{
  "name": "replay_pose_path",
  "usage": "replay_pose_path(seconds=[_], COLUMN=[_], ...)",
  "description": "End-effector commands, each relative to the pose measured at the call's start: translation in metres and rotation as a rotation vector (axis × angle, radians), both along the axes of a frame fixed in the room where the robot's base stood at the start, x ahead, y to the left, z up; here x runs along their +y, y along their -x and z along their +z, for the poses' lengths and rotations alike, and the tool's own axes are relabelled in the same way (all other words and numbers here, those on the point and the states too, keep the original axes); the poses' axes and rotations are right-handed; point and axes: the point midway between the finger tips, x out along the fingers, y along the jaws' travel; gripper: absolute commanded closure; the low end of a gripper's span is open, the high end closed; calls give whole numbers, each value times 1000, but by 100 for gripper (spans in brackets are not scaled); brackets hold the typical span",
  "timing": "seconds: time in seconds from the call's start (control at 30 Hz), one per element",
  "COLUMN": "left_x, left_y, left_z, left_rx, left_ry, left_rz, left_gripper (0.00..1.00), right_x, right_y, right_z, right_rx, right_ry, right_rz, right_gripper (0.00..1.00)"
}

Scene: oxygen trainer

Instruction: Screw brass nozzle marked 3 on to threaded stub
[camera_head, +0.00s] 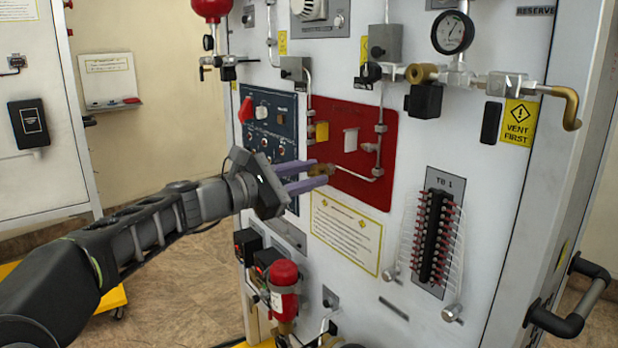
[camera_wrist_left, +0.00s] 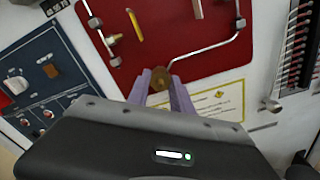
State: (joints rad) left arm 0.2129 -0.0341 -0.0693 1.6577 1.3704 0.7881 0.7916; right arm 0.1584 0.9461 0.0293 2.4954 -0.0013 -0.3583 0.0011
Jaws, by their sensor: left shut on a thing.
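My left gripper (camera_head: 325,173) reaches in from the left to the red panel, its two purple fingers shut on a small brass nozzle (camera_head: 320,170). In the left wrist view the nozzle (camera_wrist_left: 160,80) sits between the fingertips (camera_wrist_left: 161,86). No number can be read on it. A thin silver pipe (camera_head: 354,174) on the red panel runs down and left to the nozzle; its end there is hidden. I cannot tell whether nozzle and pipe end touch, and no thread shows clearly. My right gripper is not in view.
A yellow-edged notice (camera_head: 345,231) is below. Terminal block TB 1 (camera_head: 436,235) stands out at right, a red cylinder (camera_head: 284,275) below.

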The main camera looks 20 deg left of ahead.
Motion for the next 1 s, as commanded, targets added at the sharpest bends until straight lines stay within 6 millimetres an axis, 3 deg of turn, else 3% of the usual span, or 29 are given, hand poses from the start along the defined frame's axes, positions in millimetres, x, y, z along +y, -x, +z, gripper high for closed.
replay_pose_path(seconds=[0.2,0.67,1.0], left_x=[0,0,0], left_y=[0,0,0], left_z=[-5,-1,-5], left_rx=[-93,-130,-249], left_ry=[-153,-219,-421], left_rz=[1,-1,0], left_gripper=[100,100,100], right_x=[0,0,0], right_y=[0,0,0], right_z=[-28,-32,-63], right_rx=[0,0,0], right_ry=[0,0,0], right_rz=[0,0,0], right_gripper=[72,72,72])
